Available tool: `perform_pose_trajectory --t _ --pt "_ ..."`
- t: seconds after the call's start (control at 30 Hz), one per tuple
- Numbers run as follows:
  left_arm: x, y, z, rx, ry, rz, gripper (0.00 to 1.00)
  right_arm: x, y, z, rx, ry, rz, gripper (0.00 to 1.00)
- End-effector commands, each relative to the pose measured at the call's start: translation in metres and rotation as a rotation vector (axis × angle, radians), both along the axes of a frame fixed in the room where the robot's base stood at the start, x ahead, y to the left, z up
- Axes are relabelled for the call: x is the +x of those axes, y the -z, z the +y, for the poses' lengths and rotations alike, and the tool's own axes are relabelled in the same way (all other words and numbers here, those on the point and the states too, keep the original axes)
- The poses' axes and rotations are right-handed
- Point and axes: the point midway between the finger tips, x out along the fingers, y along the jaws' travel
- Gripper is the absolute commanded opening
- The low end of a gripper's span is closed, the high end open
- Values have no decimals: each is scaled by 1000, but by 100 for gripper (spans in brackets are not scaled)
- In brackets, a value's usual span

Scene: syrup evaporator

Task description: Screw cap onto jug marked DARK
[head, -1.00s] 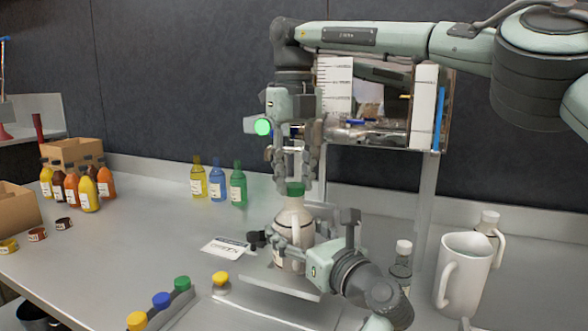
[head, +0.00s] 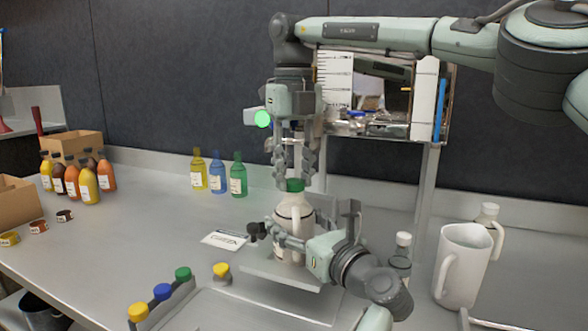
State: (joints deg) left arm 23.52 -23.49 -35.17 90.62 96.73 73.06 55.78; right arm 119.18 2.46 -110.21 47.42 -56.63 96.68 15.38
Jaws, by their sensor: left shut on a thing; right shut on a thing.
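A cream jug (head: 292,208) with a handle stands upright on a grey metal plate (head: 270,273) at mid-bench; any label wording is unreadable. A green cap (head: 295,185) sits at the top of its neck; I cannot tell how far it is threaded. My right gripper (head: 295,178) points straight down from above, its fingers shut on the green cap. My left gripper (head: 301,226) comes from the lower right, shut around the jug's body and hiding part of its lower half.
Green (head: 183,273), blue (head: 162,291) and yellow (head: 138,312) caps line the front. Another yellow cap (head: 221,270) stands near a white card (head: 225,239). Coloured bottles (head: 218,178) stand behind.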

Motion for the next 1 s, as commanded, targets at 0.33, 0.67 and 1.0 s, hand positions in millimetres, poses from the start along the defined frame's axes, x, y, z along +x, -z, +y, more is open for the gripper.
perform_pose_trajectory --t 0.33,0.67,1.0 --pt "0 0 0 0 0 0 0 0 3 0 1 182 0 23" --pt "0 0 0 0 0 0 0 0 2 0 2 287 0 23" --pt "0 0 0 0 0 0 0 0 2 0 2 285 0 52"
